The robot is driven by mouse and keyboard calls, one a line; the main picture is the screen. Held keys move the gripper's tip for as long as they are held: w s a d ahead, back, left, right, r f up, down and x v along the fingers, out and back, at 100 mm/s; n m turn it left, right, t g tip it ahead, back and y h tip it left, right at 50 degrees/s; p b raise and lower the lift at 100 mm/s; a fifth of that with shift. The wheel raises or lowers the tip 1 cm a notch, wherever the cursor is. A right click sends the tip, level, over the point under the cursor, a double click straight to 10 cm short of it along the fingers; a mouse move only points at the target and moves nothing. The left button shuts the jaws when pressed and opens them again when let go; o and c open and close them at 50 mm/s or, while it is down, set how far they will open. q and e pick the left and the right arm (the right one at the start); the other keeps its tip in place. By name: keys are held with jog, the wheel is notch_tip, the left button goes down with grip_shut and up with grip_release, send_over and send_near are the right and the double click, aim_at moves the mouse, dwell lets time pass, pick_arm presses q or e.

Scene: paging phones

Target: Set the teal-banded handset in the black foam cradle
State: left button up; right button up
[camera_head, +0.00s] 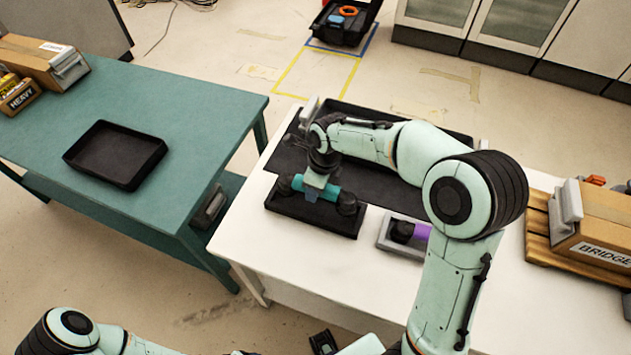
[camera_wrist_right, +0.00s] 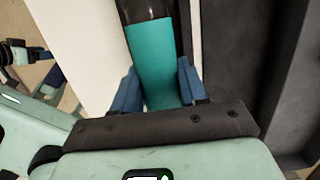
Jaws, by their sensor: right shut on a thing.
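The teal-banded handset (camera_head: 327,193) has black ends and lies crosswise in my right gripper (camera_head: 315,192), which is shut on its teal band. The band also shows between the blue fingers in the right wrist view (camera_wrist_right: 160,62). The black foam cradle (camera_head: 310,222) appears to be the low dark block directly under the handset on the white table. I cannot tell whether the handset touches it. Part of the cradle is hidden by the handset and gripper. My left arm enters at the lower left of the head view; its gripper is not clearly visible there.
A grey cradle (camera_head: 388,237) with a purple-banded handset (camera_head: 421,231) stands to the right. A dark mat (camera_head: 370,183) lies behind. A black tray (camera_head: 115,155) is on the teal table (camera_head: 205,125). A cardboard box (camera_head: 595,225) sits at right. The white table's front is clear.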

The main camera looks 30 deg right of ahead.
jog(key=shift+f+b, duration=1.15)
jog(key=shift+f, duration=0.8)
pick_arm(q)
jog(key=f, duration=0.1)
jog(key=s+f, duration=0.1)
jog(key=f, duration=0.1)
jog(key=shift+s, duration=0.15)
jog(key=shift+r, duration=0.15)
pick_arm(e)
jog(key=shift+w, duration=0.15)
pick_arm(q)
jog(key=shift+f, duration=0.4)
pick_arm(e)
jog(key=shift+f, duration=0.6)
jog(key=o, duration=0.9)
jog(key=shift+o, duration=0.2)
